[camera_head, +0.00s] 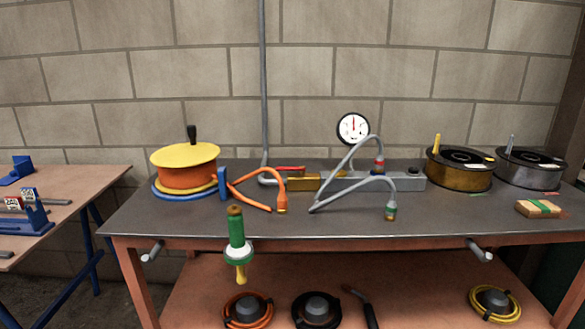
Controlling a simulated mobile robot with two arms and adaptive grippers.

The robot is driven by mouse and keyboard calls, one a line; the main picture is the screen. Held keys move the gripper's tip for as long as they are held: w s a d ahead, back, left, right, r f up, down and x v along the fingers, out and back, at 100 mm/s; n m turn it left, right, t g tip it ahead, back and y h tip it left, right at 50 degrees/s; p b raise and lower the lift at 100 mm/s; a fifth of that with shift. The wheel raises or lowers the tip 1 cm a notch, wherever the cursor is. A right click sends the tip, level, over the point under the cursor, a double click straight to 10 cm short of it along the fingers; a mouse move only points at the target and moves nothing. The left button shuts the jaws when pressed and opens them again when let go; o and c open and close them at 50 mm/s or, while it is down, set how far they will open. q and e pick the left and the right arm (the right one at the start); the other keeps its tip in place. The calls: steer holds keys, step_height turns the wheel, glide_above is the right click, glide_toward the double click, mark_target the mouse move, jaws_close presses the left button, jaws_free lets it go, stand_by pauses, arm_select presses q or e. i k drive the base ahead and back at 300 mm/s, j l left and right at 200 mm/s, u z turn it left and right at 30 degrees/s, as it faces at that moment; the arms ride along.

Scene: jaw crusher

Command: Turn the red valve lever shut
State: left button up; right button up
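The red valve lever (290,168) is a small, thin red bar at the back middle of the bench. It looks roughly level and in line with the pipework, just above the left part of a brass-coloured valve body (303,183). A grey pipe (263,90) runs down the wall and bends toward the valve. A grey manifold block (400,181) continues to the right of it. A round white gauge (353,128) with a red needle stands above. Neither of my grippers is in view.
A yellow-topped reel (185,165) stands left; brass (459,168) and dark (530,168) reels stand right. A green-and-white tool (237,240) hangs at the bench's front edge. The front-middle bench top (330,222) is clear.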

mark_target(301, 168)
steer(key=i+l, duration=0.35)
steer(key=i, duration=0.15)
steer(key=i+l, duration=0.35)
steer(key=i, duration=0.15)
